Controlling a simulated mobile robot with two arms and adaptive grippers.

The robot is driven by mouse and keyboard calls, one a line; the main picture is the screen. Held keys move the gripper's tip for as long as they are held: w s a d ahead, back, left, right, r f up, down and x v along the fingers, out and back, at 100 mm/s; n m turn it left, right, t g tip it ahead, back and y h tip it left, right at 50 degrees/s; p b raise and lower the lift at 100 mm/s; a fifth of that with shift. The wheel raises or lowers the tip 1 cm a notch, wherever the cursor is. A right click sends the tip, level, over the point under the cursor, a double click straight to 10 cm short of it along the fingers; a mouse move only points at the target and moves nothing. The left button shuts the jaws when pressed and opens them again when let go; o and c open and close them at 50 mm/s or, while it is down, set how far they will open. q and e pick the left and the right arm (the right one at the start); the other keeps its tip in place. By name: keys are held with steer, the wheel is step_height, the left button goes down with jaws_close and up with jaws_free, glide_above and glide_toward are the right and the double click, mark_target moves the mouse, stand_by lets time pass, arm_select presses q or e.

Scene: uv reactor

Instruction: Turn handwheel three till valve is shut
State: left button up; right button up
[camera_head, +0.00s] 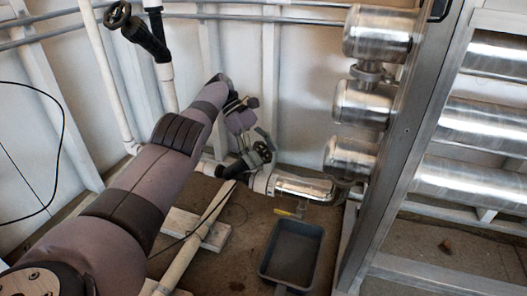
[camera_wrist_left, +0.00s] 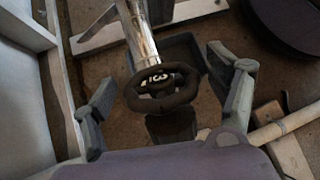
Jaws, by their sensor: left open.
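A dark handwheel (camera_wrist_left: 163,104) with pale marking on its hub faces my left wrist camera; the marking is not clear enough to read surely. It sits on a dark valve body at the end of a shiny pipe (camera_wrist_left: 143,42). In the head view the handwheel (camera_head: 262,152) is small and dark, low by the wall. My left gripper (camera_wrist_left: 160,82) is open, with one finger on each side of the wheel and a gap at both sides. In the head view my left gripper (camera_head: 251,146) is partly hidden behind its own arm and at the wheel. My right gripper does not show.
Another black handwheel (camera_head: 117,14) is on a valve at the upper left. A grey tub (camera_head: 318,262) stands on the floor beside a yellow-handled tap (camera_head: 287,213). Steel cylinders (camera_head: 366,103) and a metal frame (camera_head: 394,170) stand to the right. A pale pipe (camera_head: 195,240) crosses the floor.

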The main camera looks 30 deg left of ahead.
mark_target(263, 150)
arm_select(q)
steer(key=shift+r, duration=0.1)
steer(key=shift+r, duration=4.9)
steer(key=shift+c, duration=0.4)
